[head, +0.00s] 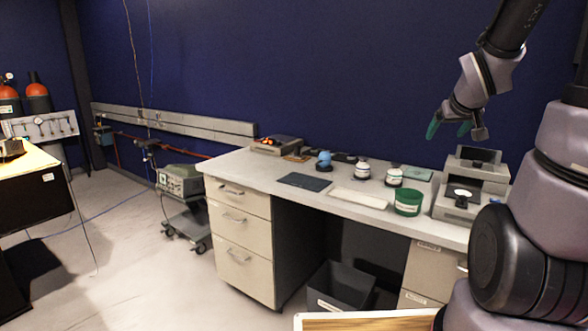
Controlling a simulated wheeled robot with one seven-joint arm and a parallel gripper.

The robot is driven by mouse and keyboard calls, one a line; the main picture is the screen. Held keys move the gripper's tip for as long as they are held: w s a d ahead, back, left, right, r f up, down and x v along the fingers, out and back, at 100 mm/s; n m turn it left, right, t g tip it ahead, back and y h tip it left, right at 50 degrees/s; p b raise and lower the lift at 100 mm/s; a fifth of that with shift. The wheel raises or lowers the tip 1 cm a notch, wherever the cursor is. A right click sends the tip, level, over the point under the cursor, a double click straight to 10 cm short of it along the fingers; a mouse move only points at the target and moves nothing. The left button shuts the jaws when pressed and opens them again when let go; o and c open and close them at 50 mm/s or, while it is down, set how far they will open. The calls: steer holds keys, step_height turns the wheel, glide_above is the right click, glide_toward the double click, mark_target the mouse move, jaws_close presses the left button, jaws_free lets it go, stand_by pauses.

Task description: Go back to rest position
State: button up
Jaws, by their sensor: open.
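My gripper (450,130) hangs in the air at the upper right in the head view, above the right part of the desk. Its green-tipped fingers are apart and nothing shows between them. My arm comes down from the top right corner, and more of my arm links fill the right edge. The gripper is clear of the desk (262,176) and the things on it.
The desk holds a green tub (408,202), white jars (362,171), a dark mat (304,182) and a grey instrument (463,200) at its right end. A dark bin (340,286) stands below. A wheeled cart (184,208) is left of the desk. Open floor (140,270) lies at the left.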

steer(key=s+a+r+m+g+y, duration=0.1)
steer(key=s+a+r+y, duration=0.1)
steer(key=s+a+r, duration=0.2)
steer(key=s+a+r+m+g+y, duration=0.1)
steer(key=s+a+r, duration=0.3)
steer(key=s+a, duration=0.6)
steer(key=s+m+y, duration=0.1)
steer(key=s, duration=0.3)
steer(key=shift+s+a+y, duration=0.15)
steer(key=shift+a+y, duration=0.25)
